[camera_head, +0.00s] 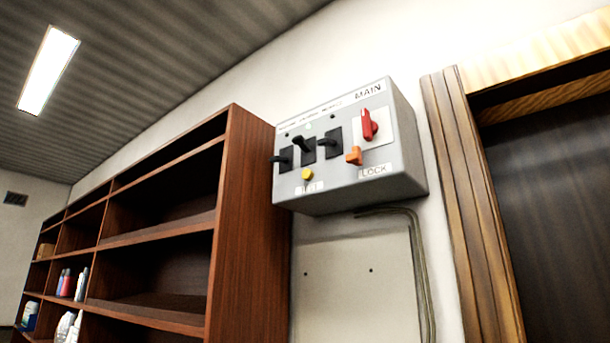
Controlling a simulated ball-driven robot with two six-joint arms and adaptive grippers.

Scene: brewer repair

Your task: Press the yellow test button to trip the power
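A grey electrical box (408,160) is fixed to the white wall, with its labelled front facing left and toward me. The round yellow test button (307,174) sits low on that front, above a small label that seems to read TEST. Several black switches (308,151) with levers stand in a row above the button. A red handle (369,125) is under the word MAIN at the upper right. An orange tab (354,156) is above the LOCK label. Neither of my grippers is in view, and nothing covers the button.
A tall brown wooden shelf (250,220) stands left of the box, with a few bottles (66,283) at its far end. A cable (424,270) runs down below the box beside a pale panel (350,290). A dark door (550,200) in a wooden frame is at the right.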

